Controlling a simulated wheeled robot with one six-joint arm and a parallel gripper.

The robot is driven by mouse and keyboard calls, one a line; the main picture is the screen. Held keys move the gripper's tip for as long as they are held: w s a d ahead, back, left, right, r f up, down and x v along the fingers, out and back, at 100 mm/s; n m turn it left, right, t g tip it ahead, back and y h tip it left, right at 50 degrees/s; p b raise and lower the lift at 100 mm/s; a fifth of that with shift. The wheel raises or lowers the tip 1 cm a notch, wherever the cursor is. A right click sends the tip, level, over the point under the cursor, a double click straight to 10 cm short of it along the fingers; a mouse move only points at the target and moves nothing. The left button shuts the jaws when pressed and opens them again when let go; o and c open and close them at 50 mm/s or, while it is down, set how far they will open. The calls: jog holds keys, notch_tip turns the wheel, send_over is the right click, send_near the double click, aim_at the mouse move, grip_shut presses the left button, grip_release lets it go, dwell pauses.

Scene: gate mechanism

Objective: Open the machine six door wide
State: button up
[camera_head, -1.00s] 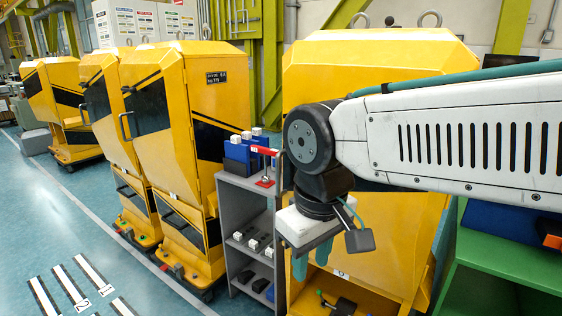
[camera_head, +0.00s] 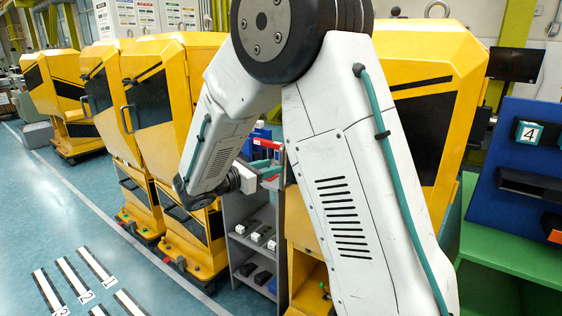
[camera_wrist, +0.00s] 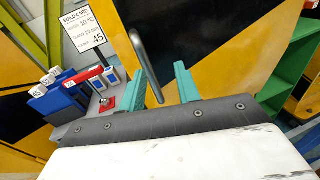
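My gripper (camera_wrist: 159,69) is open, with its two teal fingers apart. In the wrist view a grey bar handle (camera_wrist: 145,65) stands upright and slightly tilted in the gap between the fingers. It is on a yellow and black machine door (camera_wrist: 215,40), which looks shut. I cannot tell whether either finger touches the handle.
Other yellow machines (camera_head: 165,100) line the left. A green bench (camera_head: 510,250) is at right.

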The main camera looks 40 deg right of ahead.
jog(key=shift+n+t, duration=0.5)
jog(key=shift+n, duration=0.2)
jog(key=w+d, duration=0.1)
jog(key=d, duration=0.1)
jog(key=w+d, duration=0.1)
jog(key=d, duration=0.1)
jog(key=w+d, duration=0.1)
jog(key=d, duration=0.2)
jog(key=shift+w+f, duration=0.1)
jog(key=shift+f, duration=0.3)
